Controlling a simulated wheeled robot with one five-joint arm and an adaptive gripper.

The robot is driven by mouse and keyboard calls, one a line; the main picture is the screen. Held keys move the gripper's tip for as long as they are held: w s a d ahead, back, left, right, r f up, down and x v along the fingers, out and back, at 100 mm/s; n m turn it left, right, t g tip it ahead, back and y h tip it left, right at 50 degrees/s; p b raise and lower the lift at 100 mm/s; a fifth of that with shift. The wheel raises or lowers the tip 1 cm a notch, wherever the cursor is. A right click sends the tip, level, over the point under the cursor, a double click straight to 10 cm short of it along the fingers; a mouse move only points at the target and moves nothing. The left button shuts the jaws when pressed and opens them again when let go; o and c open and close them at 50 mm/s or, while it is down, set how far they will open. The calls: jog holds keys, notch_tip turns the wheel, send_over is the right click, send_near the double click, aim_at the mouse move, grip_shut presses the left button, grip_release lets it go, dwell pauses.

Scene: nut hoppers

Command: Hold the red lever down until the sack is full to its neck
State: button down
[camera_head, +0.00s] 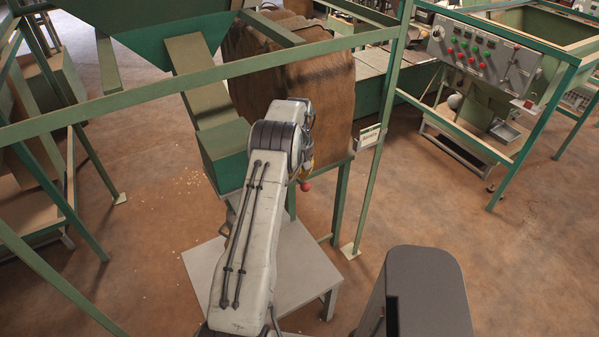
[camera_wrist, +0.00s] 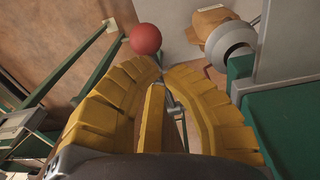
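The red lever's round knob (camera_wrist: 145,39) is just past my fingertips in the wrist view; it also shows in the head view (camera_head: 305,187), below the end of my arm. My gripper (camera_wrist: 162,74) has yellow ribbed fingers bowed around the lever's thin grey rod, with their tips nearly together on it below the knob. A tan sack-like shape (camera_wrist: 208,19) shows partly behind a round grey spout (camera_wrist: 230,42) in the wrist view. Its neck and fill level cannot be made out. In the head view my arm hides the sack.
A green box (camera_wrist: 292,120) is close to my fingers' right side. Green frame bars (camera_head: 225,72) cross above my arm, and a post with a label (camera_head: 369,136) stands to its right. A grey low platform (camera_head: 306,265) lies below; open floor is at right.

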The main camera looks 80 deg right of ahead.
aim_at(302, 183)
jog(key=shift+s+a+f, duration=0.15)
jog(key=shift+f, duration=0.15)
jog(key=shift+f, duration=0.15)
dwell(0.4)
jog(key=shift+s+a+f+b, duration=0.1)
jog(key=shift+a+f+b, duration=0.1)
jog(key=shift+b, duration=0.55)
jog(key=shift+s+f+b, duration=0.1)
jog(key=shift+f+b, duration=0.2)
jog(key=shift+b, duration=0.35)
jog(key=b, duration=0.1)
jog(key=f+b, duration=0.2)
jog(key=b, duration=0.1)
jog(key=shift+s+a+f, duration=0.25)
jog(key=shift+a, duration=0.05)
jog(key=shift+s+a+f+b, duration=0.1)
jog(key=shift+a+f+b, duration=0.05)
jog(key=shift+f+b, duration=1.3)
jog(key=shift+s+a+f+b, duration=0.1)
jog(key=shift+f+b, duration=1.2)
jog(key=shift+f, duration=0.1)
dwell(2.2)
